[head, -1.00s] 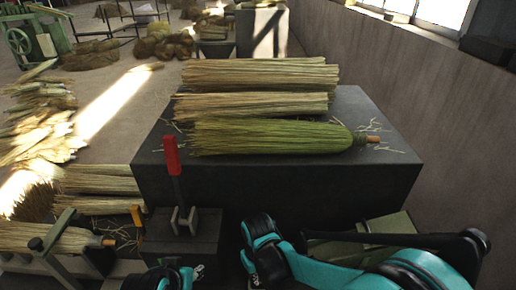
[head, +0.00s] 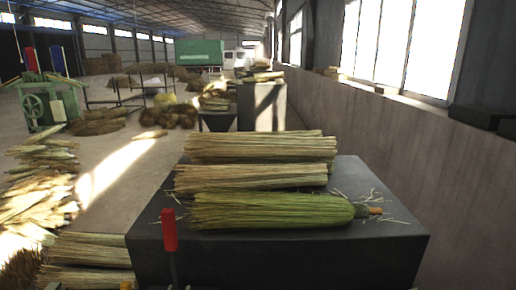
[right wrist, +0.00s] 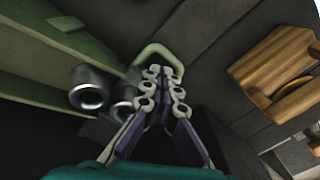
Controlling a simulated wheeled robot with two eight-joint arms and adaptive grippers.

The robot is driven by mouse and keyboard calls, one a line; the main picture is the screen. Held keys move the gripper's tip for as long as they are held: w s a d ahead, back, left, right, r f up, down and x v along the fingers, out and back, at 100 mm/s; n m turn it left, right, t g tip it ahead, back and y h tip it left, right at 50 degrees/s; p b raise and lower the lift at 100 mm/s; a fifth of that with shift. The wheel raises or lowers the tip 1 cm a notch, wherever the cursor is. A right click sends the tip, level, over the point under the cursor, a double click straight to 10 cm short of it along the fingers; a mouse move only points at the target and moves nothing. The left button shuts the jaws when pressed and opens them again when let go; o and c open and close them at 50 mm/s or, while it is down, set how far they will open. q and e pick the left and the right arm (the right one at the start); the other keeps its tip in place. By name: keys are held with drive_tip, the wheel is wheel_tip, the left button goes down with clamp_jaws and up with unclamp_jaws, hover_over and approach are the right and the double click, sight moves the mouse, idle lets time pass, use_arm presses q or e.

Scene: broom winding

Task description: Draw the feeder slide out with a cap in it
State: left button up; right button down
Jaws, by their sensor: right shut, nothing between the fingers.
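In the right wrist view my right gripper (right wrist: 164,80) is shut with nothing held between its fingers. Its fingertips are at a pale green loop handle (right wrist: 158,49); whether they reach inside the loop or only lie against it I cannot tell. Two shiny metal caps (right wrist: 89,85) sit to the left of the fingers, beside green rails (right wrist: 35,75) that look like part of the feeder. The nearer cap (right wrist: 122,108) is partly hidden by the gripper. The slide itself is hard to make out. My left gripper is not in view.
Wooden pieces (right wrist: 275,65) lie right of the gripper in the wrist view. In the head view, brooms (head: 270,210) lie on a dark block (head: 290,262). A red-handled lever (head: 169,230) stands before it, and a wall (head: 440,180) bounds the right.

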drive_tip(key=shift+f, duration=0.15)
idle(0.4)
drive_tip(key=shift+f+b, duration=1.8)
drive_tip(key=shift+f, duration=0.15)
drive_tip(key=shift+s+r+p, duration=0.1)
drive_tip(key=shift+s+p, duration=0.35)
drive_tip(key=shift+s, duration=6.15)
drive_tip(key=shift+w+r+p, duration=0.25)
drive_tip(key=shift+r+p, duration=0.45)
drive_tip(key=shift+r, duration=0.05)
drive_tip(key=shift+r+p, duration=0.45)
drive_tip(key=shift+r, duration=0.15)
drive_tip(key=shift+s+r+p, duration=0.1)
drive_tip(key=shift+r+p, duration=0.4)
drive_tip(key=shift+r, duration=0.05)
drive_tip(key=r+p, duration=0.3)
drive_tip(key=r, duration=0.1)
drive_tip(key=shift+w+r+p, duration=0.1)
drive_tip(key=shift+w+p, duration=0.1)
drive_tip(key=shift+p, duration=0.1)
